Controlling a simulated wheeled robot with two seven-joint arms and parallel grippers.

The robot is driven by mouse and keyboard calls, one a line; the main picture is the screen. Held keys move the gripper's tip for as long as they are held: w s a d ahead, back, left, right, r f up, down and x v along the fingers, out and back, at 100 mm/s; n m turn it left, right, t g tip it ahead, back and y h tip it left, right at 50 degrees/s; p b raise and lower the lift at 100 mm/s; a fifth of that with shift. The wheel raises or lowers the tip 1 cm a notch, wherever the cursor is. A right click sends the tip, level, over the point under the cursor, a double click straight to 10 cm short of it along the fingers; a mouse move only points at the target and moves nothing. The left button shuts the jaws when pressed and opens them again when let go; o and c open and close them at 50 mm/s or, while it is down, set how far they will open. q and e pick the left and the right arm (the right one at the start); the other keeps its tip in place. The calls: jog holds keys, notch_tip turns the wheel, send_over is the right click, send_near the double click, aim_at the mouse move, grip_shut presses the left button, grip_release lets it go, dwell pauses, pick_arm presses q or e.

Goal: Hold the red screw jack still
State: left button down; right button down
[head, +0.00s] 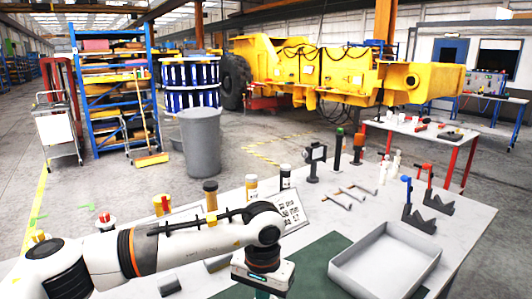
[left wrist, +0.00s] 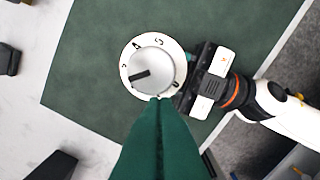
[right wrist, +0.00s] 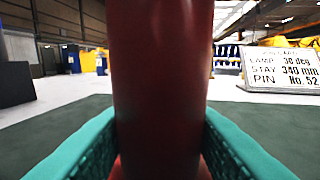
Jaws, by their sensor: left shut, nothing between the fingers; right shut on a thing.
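The red screw jack (right wrist: 160,80) stands upright as a red column in the right wrist view. My right gripper (right wrist: 160,140) is shut on it, with a green finger on each side. In the left wrist view a round white dial with black marks and a grey centre with a dark bar (left wrist: 153,78) shows from above, apparently the jack's top. My right gripper (left wrist: 190,92) reaches it from the right there. My left gripper (left wrist: 158,100) is shut and empty, its tips at the dial's near edge; I cannot tell if they touch. In the head view my left gripper (head: 264,292) hides the jack.
A green mat (head: 322,258) lies on the pale bench. A grey tray (head: 345,272) stands at right, with dark angled blocks (head: 420,220) behind it. A lettered sign (right wrist: 282,70), several capped cylinders and a clamp post (head: 314,160) stand farther back.

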pick_arm(q)
jog(key=shift+w, duration=0.25)
jog(key=shift+w+a, duration=0.3)
jog(key=shift+a, duration=0.2)
dwell(0.8)
jog(key=shift+s+a, duration=0.1)
notch_tip(320, 180, up, 6)
jog(key=shift+s, duration=0.3)
dwell(0.4)
